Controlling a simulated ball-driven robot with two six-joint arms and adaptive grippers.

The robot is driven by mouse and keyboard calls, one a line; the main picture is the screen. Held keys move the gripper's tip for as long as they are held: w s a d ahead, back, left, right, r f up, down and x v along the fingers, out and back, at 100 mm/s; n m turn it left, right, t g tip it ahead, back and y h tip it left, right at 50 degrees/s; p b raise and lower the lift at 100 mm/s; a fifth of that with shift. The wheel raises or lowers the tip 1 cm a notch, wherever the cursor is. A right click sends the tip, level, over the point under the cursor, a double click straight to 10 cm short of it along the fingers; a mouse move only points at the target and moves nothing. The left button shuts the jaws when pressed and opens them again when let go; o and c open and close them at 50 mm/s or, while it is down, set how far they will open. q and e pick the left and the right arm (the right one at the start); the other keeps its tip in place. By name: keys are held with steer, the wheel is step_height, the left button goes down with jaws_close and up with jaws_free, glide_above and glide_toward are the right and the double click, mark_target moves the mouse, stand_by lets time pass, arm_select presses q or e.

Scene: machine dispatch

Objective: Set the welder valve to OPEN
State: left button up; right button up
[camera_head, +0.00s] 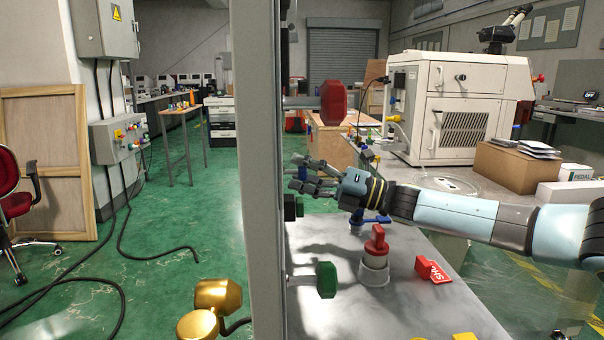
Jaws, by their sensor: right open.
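My right gripper (299,173) reaches in from the right above the grey bench, its open, empty fingers pointing left close to the tall grey post. A red knob on a grey round base (376,243) stands on the bench, nearer than the gripper. A red tag (434,270) beside it shows letters that start with "SH". A blue handle (377,220) sits behind the red knob, below my right wrist, partly hidden. I cannot tell which of these is the welder valve. No OPEN label can be read. My left gripper is not in view.
The tall grey post (256,200) stands left of the bench, with a red knob (333,103) and green knobs (326,280) beside it. A white machine (459,105) and cardboard box (503,168) are behind my right arm. Green floor at left is mostly open.

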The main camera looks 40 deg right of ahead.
steer(key=shift+w, duration=0.15)
jaws_close()
stand_by(0.4)
